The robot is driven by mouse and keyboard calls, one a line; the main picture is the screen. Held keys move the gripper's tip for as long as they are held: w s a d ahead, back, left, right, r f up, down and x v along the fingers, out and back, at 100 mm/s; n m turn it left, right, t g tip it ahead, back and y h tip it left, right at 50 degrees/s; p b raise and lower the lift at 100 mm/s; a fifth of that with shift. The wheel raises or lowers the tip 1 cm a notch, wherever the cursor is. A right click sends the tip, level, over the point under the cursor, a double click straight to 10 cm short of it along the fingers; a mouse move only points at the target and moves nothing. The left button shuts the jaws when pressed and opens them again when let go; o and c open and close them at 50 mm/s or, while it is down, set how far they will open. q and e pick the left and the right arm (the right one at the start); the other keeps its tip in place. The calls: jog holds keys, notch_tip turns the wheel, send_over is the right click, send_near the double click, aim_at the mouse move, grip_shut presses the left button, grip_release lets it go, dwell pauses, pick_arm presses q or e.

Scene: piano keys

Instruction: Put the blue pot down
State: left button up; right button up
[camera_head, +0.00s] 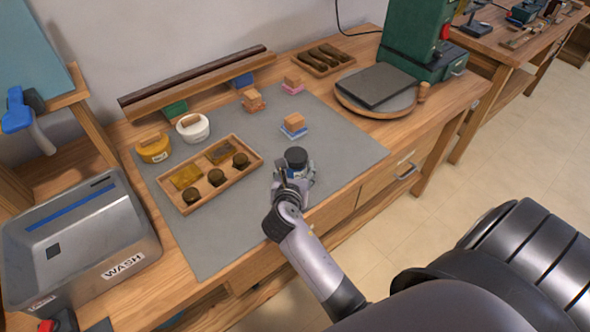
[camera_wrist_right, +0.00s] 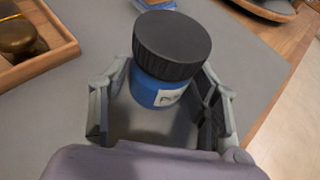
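The blue pot (camera_head: 296,156) has a wide black lid and a white label. In the head view it is upright over the front right part of the grey mat (camera_head: 222,245). My right gripper (camera_head: 291,177) is at the pot's near side. In the right wrist view the pot (camera_wrist_right: 165,88) sits between the two fingers of my right gripper (camera_wrist_right: 165,95), which lie against its sides. Whether its base touches the mat is hard to tell. My left gripper is not in view.
A wooden tray (camera_head: 208,196) with dark knobs lies left of the pot. Yellow (camera_head: 153,149) and white (camera_head: 193,128) pots stand behind it. A small block stack (camera_head: 294,125) is behind the blue pot. A grey WASH basin (camera_head: 78,238) is at left. The front-left mat is clear.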

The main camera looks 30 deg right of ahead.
jog(key=shift+o, duration=1)
jog(key=shift+s+r, duration=0.1)
jog(key=shift+r, duration=0.1)
jog(key=v, duration=1.2)
jog(key=shift+f, duration=0.1)
